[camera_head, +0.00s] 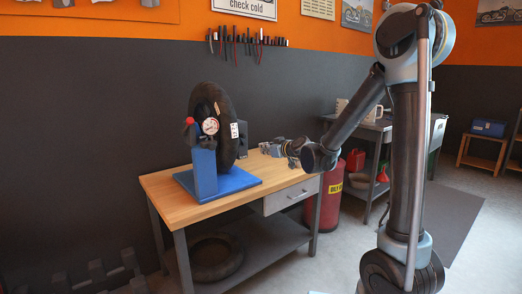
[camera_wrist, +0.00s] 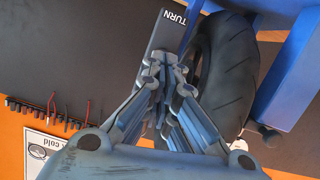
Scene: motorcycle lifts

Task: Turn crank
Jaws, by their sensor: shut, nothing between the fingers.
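A black tire (camera_head: 222,115) stands upright on a blue stand (camera_head: 203,172) on the wooden workbench. A dark grey plate (camera_head: 239,138) sits just right of the tire. In the wrist view a dark plate marked TURN (camera_wrist: 170,32) lies just past my fingertips, with the tire (camera_wrist: 228,72) beside it and blue stand parts around. My gripper (camera_head: 266,149) is right of the tire above the bench, at about the plate's height. In the wrist view my gripper (camera_wrist: 165,72) is shut and empty, its tips by the plate's lower end; I cannot tell whether they touch. The crank handle is not clearly visible.
The workbench (camera_head: 170,200) has a drawer (camera_head: 292,196) under its right side and another tire (camera_head: 215,257) on its lower shelf. A red drum (camera_head: 327,208) stands right of the bench. Tools hang on the wall (camera_head: 247,42). The bench top right of the stand is mostly clear.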

